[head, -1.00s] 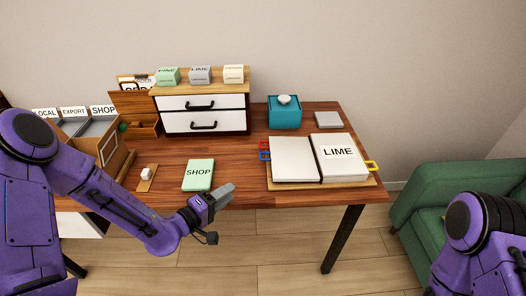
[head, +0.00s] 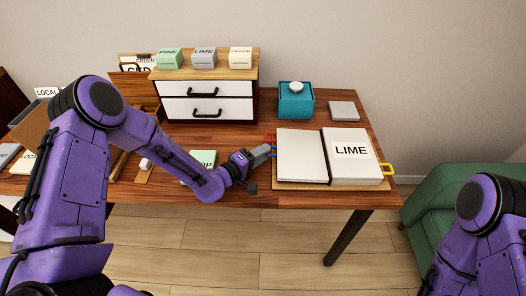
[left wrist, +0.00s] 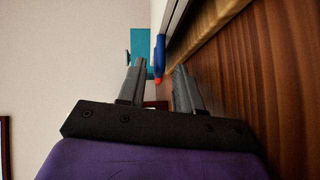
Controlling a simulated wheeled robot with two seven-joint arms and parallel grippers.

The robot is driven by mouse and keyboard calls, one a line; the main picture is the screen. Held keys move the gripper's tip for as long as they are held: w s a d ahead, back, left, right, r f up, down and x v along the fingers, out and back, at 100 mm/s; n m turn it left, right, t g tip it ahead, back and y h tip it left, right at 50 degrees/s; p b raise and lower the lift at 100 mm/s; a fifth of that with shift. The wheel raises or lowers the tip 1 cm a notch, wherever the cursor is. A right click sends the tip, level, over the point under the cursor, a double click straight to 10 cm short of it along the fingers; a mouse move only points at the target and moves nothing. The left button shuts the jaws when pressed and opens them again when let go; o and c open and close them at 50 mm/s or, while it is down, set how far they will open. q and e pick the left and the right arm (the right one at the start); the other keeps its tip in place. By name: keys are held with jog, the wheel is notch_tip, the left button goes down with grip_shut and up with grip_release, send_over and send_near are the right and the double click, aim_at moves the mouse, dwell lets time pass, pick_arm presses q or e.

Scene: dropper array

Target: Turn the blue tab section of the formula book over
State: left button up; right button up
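The formula book (head: 302,156) lies open on a tan board (head: 300,187), with a blank left page and a right page reading LIME. A red tab (head: 270,137) and a blue tab (head: 272,146) stick out from its left edge; a yellow tab (head: 387,169) sticks out at the right. My left gripper (head: 268,152) is at the book's left edge, beside the blue tab and partly covering it. In the left wrist view my left gripper (left wrist: 158,78) is open, with the red tab (left wrist: 157,81) and blue tab (left wrist: 160,62) showing between its fingers. My right gripper is out of view.
A teal box (head: 296,101) with a white knob and a grey block (head: 344,111) stand behind the book. A drawer unit (head: 207,95) is at the back. A green SHOP book (head: 204,157) lies partly behind my left arm. A green armchair (head: 438,190) is at the right.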

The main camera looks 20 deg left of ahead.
pick_arm(q)
jog(key=shift+w+d, duration=0.2)
jog(key=shift+w, duration=0.2)
grip_shut()
dwell(1.2)
